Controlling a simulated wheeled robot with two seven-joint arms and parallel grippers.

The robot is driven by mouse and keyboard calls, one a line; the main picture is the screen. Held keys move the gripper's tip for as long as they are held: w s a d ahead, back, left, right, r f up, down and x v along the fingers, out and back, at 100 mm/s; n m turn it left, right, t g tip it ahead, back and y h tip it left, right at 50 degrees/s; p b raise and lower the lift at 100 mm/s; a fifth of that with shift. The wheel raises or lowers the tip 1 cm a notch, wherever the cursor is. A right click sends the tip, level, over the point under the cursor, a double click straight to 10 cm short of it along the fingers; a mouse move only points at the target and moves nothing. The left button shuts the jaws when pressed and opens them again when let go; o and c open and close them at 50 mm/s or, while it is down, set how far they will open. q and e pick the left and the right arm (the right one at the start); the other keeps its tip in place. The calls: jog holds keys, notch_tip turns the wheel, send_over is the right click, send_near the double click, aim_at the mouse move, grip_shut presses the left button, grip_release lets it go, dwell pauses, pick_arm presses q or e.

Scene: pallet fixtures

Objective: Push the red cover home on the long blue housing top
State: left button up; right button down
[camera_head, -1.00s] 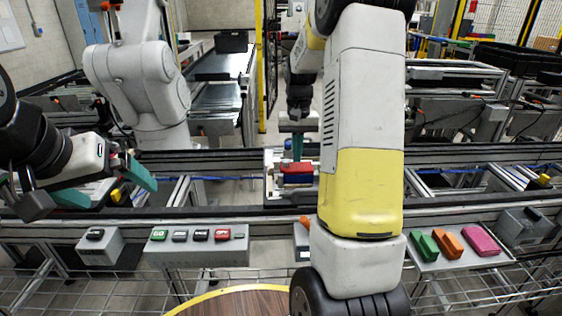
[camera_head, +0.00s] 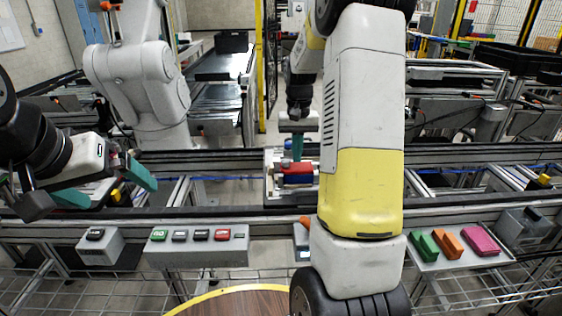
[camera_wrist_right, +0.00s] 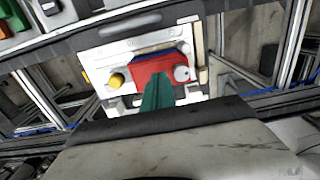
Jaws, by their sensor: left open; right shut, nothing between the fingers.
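The red cover (camera_head: 297,167) sits on top of the blue housing (camera_head: 300,180) on a light pallet fixture (camera_head: 270,188) on the conveyor. In the right wrist view the red cover (camera_wrist_right: 149,68) fills the fixture's middle, with only a thin blue strip beside it. My right gripper (camera_head: 298,157) is shut, with its teal fingers pointing down at the cover. The wrist view shows its fingers (camera_wrist_right: 156,100) over the cover's near edge; whether they touch it I cannot tell. My left gripper (camera_head: 108,187) is open and empty, far to the left over the conveyor.
A yellow knob (camera_wrist_right: 116,80) and a pale round piece (camera_wrist_right: 181,73) flank the cover. A button box (camera_head: 197,245) stands in front of the conveyor. Green, orange and pink blocks (camera_head: 450,245) lie on a tray at the right. My right arm hides part of the conveyor.

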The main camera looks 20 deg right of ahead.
aim_at(297, 166)
jog(key=shift+f, duration=0.35)
dwell(0.3)
jog(key=shift+f, duration=0.35)
jog(key=shift+f, duration=0.2)
jog(key=shift+r, duration=0.1)
dwell(0.4)
jog(key=shift+r, duration=3.45)
